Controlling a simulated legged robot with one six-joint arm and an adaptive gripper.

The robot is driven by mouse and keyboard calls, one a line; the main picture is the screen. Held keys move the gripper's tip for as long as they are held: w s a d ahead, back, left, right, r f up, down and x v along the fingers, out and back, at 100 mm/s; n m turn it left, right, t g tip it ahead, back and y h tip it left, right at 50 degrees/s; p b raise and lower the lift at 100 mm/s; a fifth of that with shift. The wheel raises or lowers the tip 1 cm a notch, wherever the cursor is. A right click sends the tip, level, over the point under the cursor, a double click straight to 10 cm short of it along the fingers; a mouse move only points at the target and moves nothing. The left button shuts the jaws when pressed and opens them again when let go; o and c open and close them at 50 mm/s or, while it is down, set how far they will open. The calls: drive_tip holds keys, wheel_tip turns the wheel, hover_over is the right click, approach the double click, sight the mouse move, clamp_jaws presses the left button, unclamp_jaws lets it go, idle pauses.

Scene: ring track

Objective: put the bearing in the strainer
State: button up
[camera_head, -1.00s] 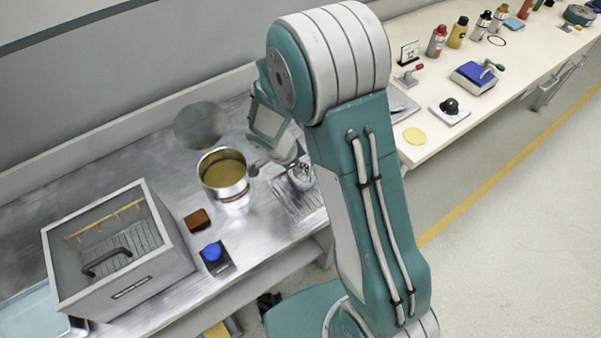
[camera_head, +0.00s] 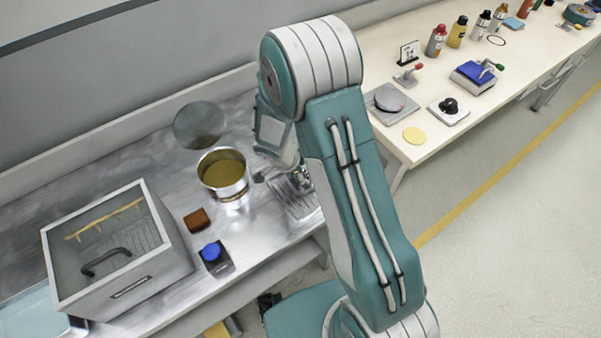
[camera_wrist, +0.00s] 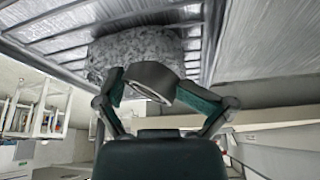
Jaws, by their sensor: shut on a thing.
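My gripper (camera_wrist: 157,95) is shut on a dark grey ring, the bearing (camera_wrist: 150,76), held between its two fingertips in the wrist view. Just beyond the bearing is a mottled grey, mesh-like round thing, seemingly the strainer (camera_wrist: 135,48), against a ribbed metal rack (camera_wrist: 215,20). The bearing overlaps the strainer in this view; I cannot tell whether they touch. In the head view the strainer (camera_head: 303,184) shows only in part on the rack, beside my gripper. The bearing cannot be made out there.
A metal pot with a yellow-brown inside (camera_head: 224,192) stands just left of my gripper. A brown block (camera_head: 197,220), a blue-knobbed device (camera_head: 214,258) and a large grey box with a handle (camera_head: 150,275) are farther left. A round disc (camera_head: 199,125) is behind the pot.

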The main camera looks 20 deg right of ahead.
drive_tip(key=shift+s+f, duration=0.2)
drive_tip(key=shift+f, duration=0.25)
drive_tip(key=o, duration=0.9)
drive_tip(key=shift+o, duration=0.2)
drive_tip(key=shift+r, duration=0.5)
drive_tip(key=v, duration=0.7)
drive_tip(key=shift+w+r, duration=0.3)
drive_tip(key=shift+r, duration=0.1)
wheel_tip(320, 180, up, 8)
drive_tip(key=s+d+n+y, duration=0.1)
drive_tip(key=s+n, duration=0.1)
drive_tip(key=n, duration=0.1)
wheel_tip(320, 180, up, 8)
drive_tip(key=n+t+y, duration=0.1)
drive_tip(key=n+t, duration=0.1)
drive_tip(key=n, duration=0.1)
hover_over(298, 182)
drive_tip(key=s+d, duration=0.2)
drive_tip(key=s, duration=0.2)
drive_tip(key=s+r+n+t+y, duration=0.2)
drive_tip(key=s+r+n, duration=0.7)
drive_tip(key=s, duration=0.5)
drive_tip(key=shift+r+n+t+y, duration=0.35)
drive_tip(key=shift+n+t, duration=0.15)
drive_tip(key=shift+n, duration=0.3)
